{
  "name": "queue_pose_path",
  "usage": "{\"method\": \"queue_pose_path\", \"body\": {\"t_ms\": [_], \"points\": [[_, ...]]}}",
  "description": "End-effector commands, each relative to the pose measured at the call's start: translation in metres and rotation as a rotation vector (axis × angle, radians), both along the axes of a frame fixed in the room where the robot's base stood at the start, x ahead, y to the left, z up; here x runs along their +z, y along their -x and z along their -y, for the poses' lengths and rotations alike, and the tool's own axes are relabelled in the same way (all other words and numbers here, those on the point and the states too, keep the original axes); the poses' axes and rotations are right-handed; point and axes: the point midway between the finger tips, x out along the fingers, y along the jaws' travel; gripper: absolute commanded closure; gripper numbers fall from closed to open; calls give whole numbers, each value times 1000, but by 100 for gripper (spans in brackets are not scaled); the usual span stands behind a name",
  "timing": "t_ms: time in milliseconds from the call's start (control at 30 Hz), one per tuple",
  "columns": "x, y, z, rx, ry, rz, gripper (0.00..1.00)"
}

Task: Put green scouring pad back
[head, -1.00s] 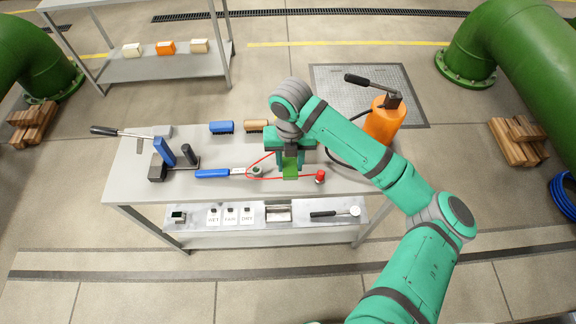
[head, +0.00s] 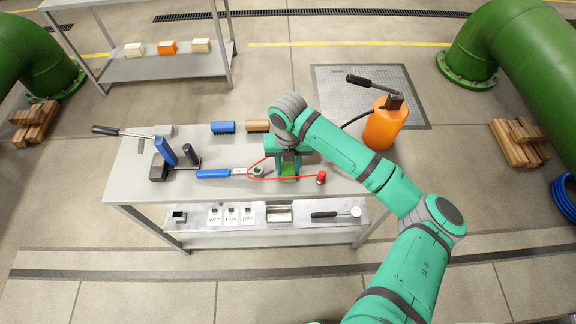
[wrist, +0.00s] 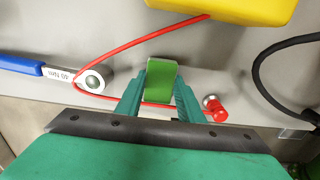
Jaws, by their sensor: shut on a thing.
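The green scouring pad (head: 289,171) is held between the fingers of my gripper (head: 288,172), over the front right part of the grey table top (head: 130,180). In the wrist view the pad (wrist: 162,80) stands up between the two teal fingers (wrist: 160,100), beside the red cable (wrist: 130,50). The gripper is shut on it. I cannot tell whether the pad touches the table.
A red-capped fitting (head: 321,178) stands just right of the pad. A blue-handled torque wrench (head: 213,173) lies left. Blue (head: 222,127) and tan (head: 257,126) brushes sit behind. A yellow object (wrist: 225,8) is near. The lower shelf (head: 300,224) holds labelled cards (head: 231,217).

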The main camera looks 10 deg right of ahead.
Motion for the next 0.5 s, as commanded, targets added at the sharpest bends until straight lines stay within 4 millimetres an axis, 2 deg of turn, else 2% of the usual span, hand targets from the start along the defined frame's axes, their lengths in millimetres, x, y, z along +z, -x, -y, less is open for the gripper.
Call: {"method": "queue_pose_path", "body": {"t_ms": [33, 100, 367, 500], "points": [[-1, 0, 0, 0, 0, 0, 61], [0, 0, 0, 0, 0, 0, 47], [0, 0, 0, 0, 0, 0, 47], [6, 0, 0, 1, 1, 1, 47]]}}
